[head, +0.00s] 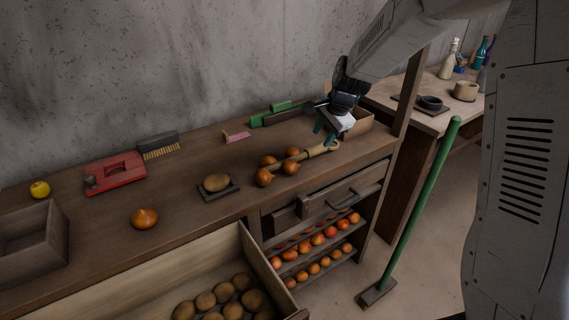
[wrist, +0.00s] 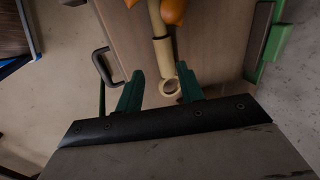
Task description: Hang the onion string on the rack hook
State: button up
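The onion string (head: 318,151) lies on the wooden workbench, its orange onions to the left and its pale braided stem pointing right. In the wrist view the pale stem (wrist: 163,55) ends in a small loop, with onions at the top edge. My gripper (head: 325,133) is above the stem end of the string. In the wrist view its green fingers (wrist: 159,83) are apart, with the loop showing between them, closer to the right finger. Nothing is clearly held. I cannot make out a rack hook in either view.
A potato sits on a dark scale plate (head: 219,190) left of the onions. An open drawer (head: 150,275) with potatoes juts out in front. A green-handled broom (head: 420,200) leans at the right.

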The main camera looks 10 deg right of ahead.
aim_at(313, 149)
jog(key=x, duration=0.8)
jog(key=shift+w+a+f, duration=0.15)
jog(key=shift+w, duration=0.3)
grip_shut()
